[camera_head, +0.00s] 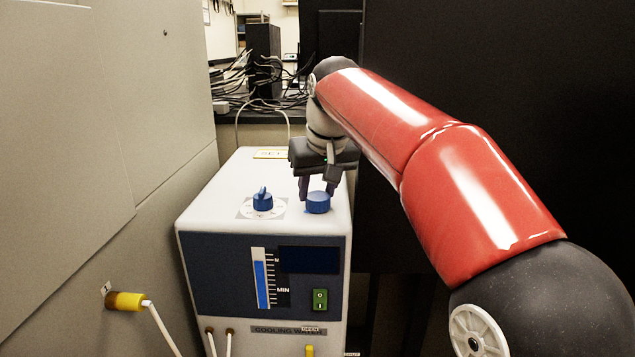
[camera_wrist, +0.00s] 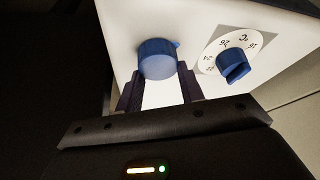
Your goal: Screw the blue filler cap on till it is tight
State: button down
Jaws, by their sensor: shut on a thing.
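The blue filler cap (camera_head: 318,203) sits on the white top of the cooling unit (camera_head: 222,190), at its right side. My gripper (camera_head: 318,192) reaches down from above and behind, with its fingers at the cap. In the wrist view the round blue cap (camera_wrist: 157,60) stands between the ends of the two dark fingers (camera_wrist: 160,85), and the gripper is shut on it. The cap looks upright. The opening under the cap is hidden, and I cannot tell how far the cap is seated.
A blue pointer knob (camera_head: 262,201) on a marked white dial stands left of the cap; it also shows in the wrist view (camera_wrist: 234,66). A beige panel (camera_head: 100,150) rises on the left. A dark cabinet (camera_head: 400,240) is on the right. Cables (camera_head: 235,85) lie behind.

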jog(key=m, duration=0.1)
jog(key=m+h+p, duration=0.1)
jog(key=m, duration=0.2)
jog(key=shift+w+d+f+h+p, duration=0.35)
jog(key=shift+h, duration=0.05)
jog(key=shift+d+f+m+h, duration=0.15)
jog(key=shift+m+h, duration=0.25)
jog(key=shift+m, duration=0.9)
jog(key=shift+m+h, duration=0.3)
jog(key=shift+m, duration=0.3)
jog(key=m, duration=0.2)
jog(key=m+g+h, duration=0.1)
jog(key=m, duration=0.1)
jog(key=shift+w+a+m, duration=0.1)
jog(key=shift+a+m, duration=0.1)
jog(key=shift+m, duration=0.1)
jog(key=m+g+h, duration=0.1)
jog(key=m, duration=0.2)
jog(key=shift+d, duration=0.1)
jog(key=c, duration=1.3)
grip_release()
jog(key=shift+o, duration=1)
jog(key=shift+w+d+f, duration=0.1)
jog(key=shift+w, duration=0.2)
jog(key=shift+s, duration=0.1)
